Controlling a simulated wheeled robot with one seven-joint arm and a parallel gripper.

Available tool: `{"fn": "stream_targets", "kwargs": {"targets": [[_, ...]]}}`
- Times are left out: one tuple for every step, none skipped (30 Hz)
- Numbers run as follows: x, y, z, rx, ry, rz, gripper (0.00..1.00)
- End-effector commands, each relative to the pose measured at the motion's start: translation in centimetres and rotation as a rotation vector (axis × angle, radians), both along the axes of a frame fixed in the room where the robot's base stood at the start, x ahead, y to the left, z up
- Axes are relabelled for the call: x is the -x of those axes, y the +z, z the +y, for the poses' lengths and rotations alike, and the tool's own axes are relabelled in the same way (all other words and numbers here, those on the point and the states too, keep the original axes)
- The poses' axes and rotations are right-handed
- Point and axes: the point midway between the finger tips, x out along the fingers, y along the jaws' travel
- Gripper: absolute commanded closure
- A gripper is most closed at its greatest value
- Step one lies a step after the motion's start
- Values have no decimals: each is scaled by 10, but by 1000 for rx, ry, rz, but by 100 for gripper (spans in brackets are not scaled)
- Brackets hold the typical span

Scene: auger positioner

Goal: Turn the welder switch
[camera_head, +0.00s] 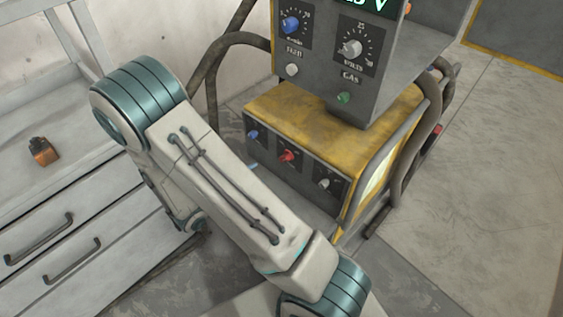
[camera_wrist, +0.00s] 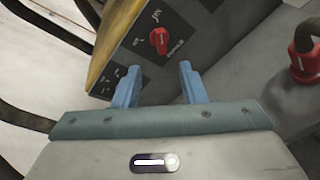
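The welder (camera_head: 345,126) is a yellow and dark grey box with a blue knob (camera_head: 253,135), a red switch (camera_head: 288,156) and a white knob (camera_head: 324,184) on its front panel. In the wrist view the red switch (camera_wrist: 159,41) has a white mark and lettering around it on a black plate. My gripper (camera_wrist: 160,80) is open, with its two blue fingers apart and nothing between them. The switch lies beyond the fingertips, between them in the picture, and appears apart from them. In the head view my arm hides most of the gripper.
A grey control unit (camera_head: 323,76) with knobs and a green display stands above the welder. Thick hoses (camera_head: 436,110) run beside it. A red cable plug (camera_wrist: 303,62) is at right in the wrist view. A drawer cabinet (camera_head: 75,215) bearing an orange object (camera_head: 43,151) stands at left.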

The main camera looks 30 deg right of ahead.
Motion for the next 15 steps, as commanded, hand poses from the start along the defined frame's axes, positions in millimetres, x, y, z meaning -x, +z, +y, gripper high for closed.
{"fn": "stream_targets", "kwargs": {"targets": [[-2,-3,-9,0,-5,1,62],[-3,-4,-13,0,-5,1,62],[-6,-7,-21,1,-8,2,62],[-8,-8,-27,2,-7,3,62],[-10,-10,-33,2,-7,3,62],[-13,-13,-41,0,-9,4,62],[-15,-14,-46,0,-7,3,62],[-17,-16,-53,0,-9,3,62],[-20,-19,-60,1,-8,2,62],[-22,-20,-66,0,-7,3,62],[-24,-22,-72,-1,-8,3,62],[-27,-24,-78,-1,-7,2,62],[-29,-25,-83,0,-7,2,62],[-31,-27,-88,0,-6,2,62],[-32,-28,-93,0,-6,2,62]]}}
